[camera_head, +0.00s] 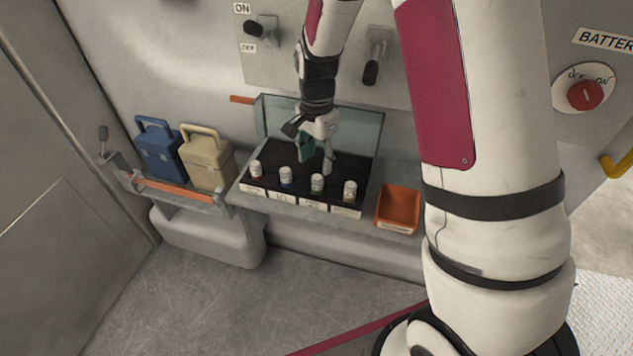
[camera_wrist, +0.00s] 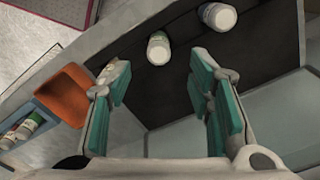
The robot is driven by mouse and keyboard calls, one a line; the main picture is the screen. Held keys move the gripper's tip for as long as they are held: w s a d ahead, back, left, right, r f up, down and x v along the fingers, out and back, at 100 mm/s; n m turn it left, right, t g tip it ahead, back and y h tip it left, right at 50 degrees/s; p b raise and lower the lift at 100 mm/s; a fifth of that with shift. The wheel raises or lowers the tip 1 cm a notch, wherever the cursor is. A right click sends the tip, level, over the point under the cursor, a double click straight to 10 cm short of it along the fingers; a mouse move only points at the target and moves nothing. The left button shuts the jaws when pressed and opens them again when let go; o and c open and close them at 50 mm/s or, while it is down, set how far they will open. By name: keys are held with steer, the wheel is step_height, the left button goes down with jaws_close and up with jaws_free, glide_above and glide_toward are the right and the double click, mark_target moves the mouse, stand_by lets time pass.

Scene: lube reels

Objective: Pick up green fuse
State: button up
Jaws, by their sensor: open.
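Several white-capped fuses stand upright in a row on a black panel (camera_head: 290,158). The green fuse (camera_head: 317,183) looks to be the third from the left, with a faint green band; in the wrist view a green-banded fuse (camera_wrist: 158,48) stands beyond the gap between my fingers. A blue-banded fuse (camera_head: 286,175) is beside it, also in the wrist view (camera_wrist: 217,16). The rightmost fuse (camera_head: 350,190) is partly hidden by my left-hand finger in the wrist view. My gripper (camera_head: 316,158) is open and empty, above the panel behind the row. Its pads are teal (camera_wrist: 155,78).
An orange bin (camera_head: 398,209) sits right of the panel. A clear lid (camera_head: 350,130) stands raised behind it. Blue (camera_head: 158,152) and beige (camera_head: 206,162) boxes stand at left. Lever switches (camera_head: 371,72) are on the wall above. White cylinders (camera_wrist: 22,130) lie at the wrist view's left edge.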

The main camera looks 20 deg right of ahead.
mark_target(317, 177)
steer(key=shift+d+f+p, duration=0.1)
steer(key=shift+f+p, duration=0.3)
steer(key=shift+f, duration=3.5)
jaws_close()
